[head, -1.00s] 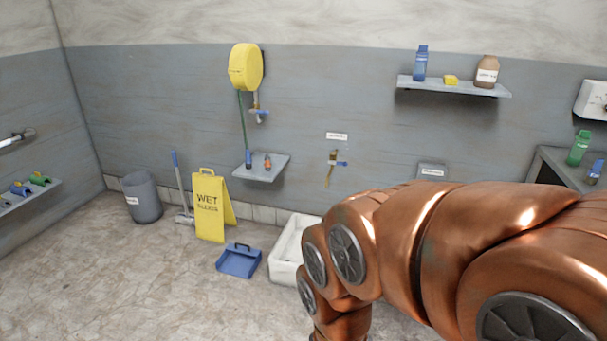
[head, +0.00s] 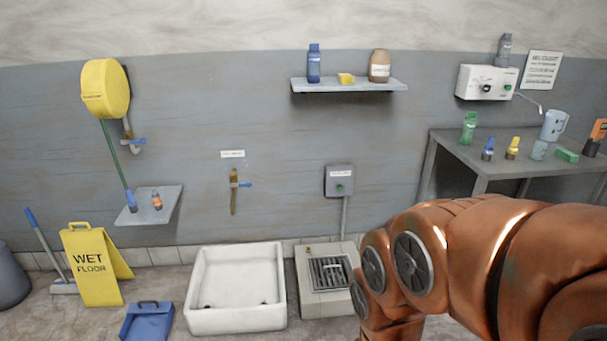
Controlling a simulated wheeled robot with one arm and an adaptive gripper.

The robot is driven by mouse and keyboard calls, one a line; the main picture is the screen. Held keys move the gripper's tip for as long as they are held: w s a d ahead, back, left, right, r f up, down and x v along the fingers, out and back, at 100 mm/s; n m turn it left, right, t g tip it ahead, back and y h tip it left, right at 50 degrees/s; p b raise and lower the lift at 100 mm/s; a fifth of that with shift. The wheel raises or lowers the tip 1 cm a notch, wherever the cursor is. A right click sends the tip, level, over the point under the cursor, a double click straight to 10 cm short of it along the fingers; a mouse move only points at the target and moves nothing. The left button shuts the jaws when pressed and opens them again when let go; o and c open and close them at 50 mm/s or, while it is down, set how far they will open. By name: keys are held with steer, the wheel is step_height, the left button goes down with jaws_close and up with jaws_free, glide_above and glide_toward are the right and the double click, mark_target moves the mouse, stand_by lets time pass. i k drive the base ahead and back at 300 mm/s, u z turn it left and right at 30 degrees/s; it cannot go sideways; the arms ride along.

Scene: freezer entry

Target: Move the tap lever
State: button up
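A brass tap with a blue lever (head: 245,184) is on the wall in the middle of the head view, below a small white label (head: 232,154). The lever points to the right, roughly level. A second tap with a blue lever (head: 136,141) is on the wall at the left, below the yellow hose reel (head: 105,89). Two taps show, and I cannot read the label. My copper arm fills the lower right, well apart from both taps. My gripper is out of view.
A white basin (head: 237,319) stands on the floor below the middle tap. A grated unit (head: 309,297) is beside it, close to my arm in the picture. A yellow wet-floor sign (head: 90,266) and blue dustpan (head: 146,322) are at left. A table (head: 474,166) is at right.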

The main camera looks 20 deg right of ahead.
mark_target(248, 184)
steer(key=z, duration=0.3)
steer(key=i, duration=1.3)
steer(key=u, duration=0.6)
